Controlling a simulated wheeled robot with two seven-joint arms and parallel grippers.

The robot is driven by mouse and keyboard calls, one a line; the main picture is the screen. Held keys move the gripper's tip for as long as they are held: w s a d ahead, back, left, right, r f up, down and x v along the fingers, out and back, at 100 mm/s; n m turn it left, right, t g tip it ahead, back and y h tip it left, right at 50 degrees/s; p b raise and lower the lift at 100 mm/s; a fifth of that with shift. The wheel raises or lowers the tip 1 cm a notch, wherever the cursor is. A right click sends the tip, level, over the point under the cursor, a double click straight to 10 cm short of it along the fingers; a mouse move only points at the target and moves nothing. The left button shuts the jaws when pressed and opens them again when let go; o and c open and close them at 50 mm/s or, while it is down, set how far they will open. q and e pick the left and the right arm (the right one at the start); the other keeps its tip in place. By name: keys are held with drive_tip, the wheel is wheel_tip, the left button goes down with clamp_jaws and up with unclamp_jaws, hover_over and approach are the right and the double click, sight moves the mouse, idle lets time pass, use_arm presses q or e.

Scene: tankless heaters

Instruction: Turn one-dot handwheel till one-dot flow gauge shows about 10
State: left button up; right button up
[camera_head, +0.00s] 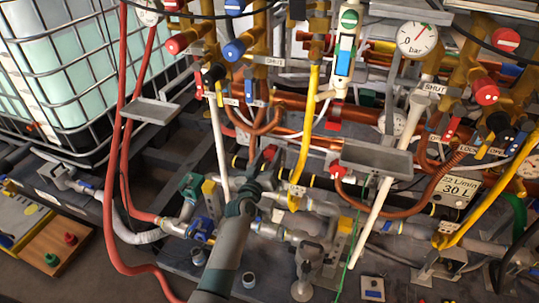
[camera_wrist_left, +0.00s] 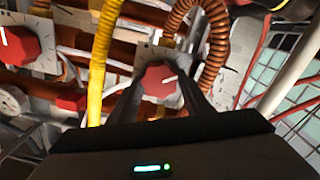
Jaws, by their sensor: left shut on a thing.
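A red six-sided knob with a white pointer mark (camera_wrist_left: 159,82), apparently a handwheel, sits on a pale plate between the fingers of my left gripper (camera_wrist_left: 162,88) in the left wrist view. The fingers are shut on its sides. In the head view my left gripper (camera_head: 264,163) reaches up from the bottom centre into the pipework, and the knob there is mostly hidden. No dot marks are readable on the knob. I cannot tell which gauge is the one-dot flow gauge. My right gripper is not in view.
A round gauge marked bar (camera_head: 417,39) is at upper right. Another red knob (camera_wrist_left: 18,45) is at left in the wrist view. A yellow pipe (camera_head: 305,140), white pipe (camera_head: 219,145) and grey tray (camera_head: 376,158) crowd my gripper. A caged tank (camera_head: 75,70) stands at left.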

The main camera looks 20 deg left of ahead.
use_arm(q)
drive_tip(key=shift+n, duration=0.3)
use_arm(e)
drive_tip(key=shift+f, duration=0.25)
use_arm(q)
drive_tip(key=o, duration=0.8)
drive_tip(key=shift+s, duration=0.1)
drive_tip(key=shift+s+a, duration=0.15)
drive_tip(key=shift+s, duration=4.2)
drive_tip(key=shift+s+a, duration=0.15)
drive_tip(key=shift+s, duration=4.15)
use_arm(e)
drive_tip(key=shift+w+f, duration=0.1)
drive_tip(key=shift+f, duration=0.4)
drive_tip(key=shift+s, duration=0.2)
